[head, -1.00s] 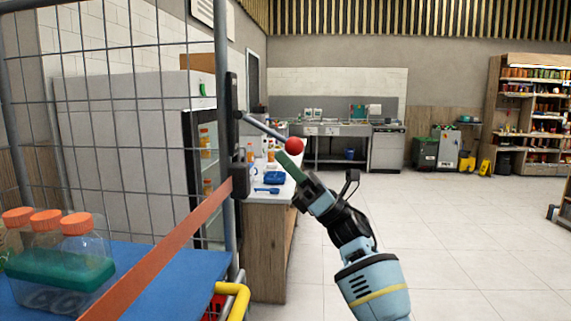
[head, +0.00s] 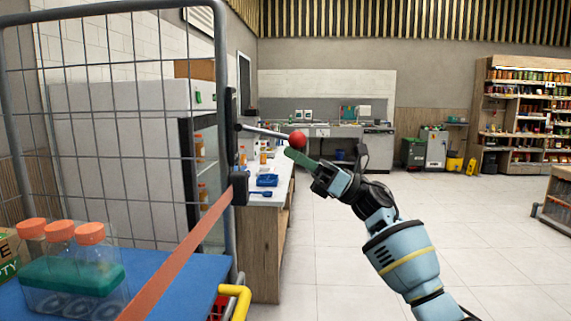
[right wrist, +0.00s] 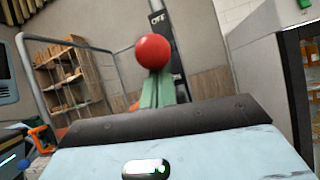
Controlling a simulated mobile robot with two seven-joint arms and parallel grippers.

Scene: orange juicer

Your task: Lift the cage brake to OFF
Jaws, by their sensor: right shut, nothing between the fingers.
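The cage brake is a grey lever (head: 262,130) with a red ball knob (head: 298,139), mounted on the right post of the wire cage (head: 125,120). The lever points right and tilts slightly down toward the knob. My right gripper (head: 290,153) is shut and empty, its green fingertips just under the knob. In the right wrist view the red knob (right wrist: 153,51) sits over the green fingertips (right wrist: 158,90), seemingly touching. A dark plate marked OFF (right wrist: 158,20) shows behind and above it there. My left gripper is not in view.
A blue shelf (head: 190,290) in the cage carries a pack of orange-capped bottles (head: 75,270). An orange strap (head: 185,250) runs across the cage front. A counter (head: 262,225) stands behind; the floor to the right is clear.

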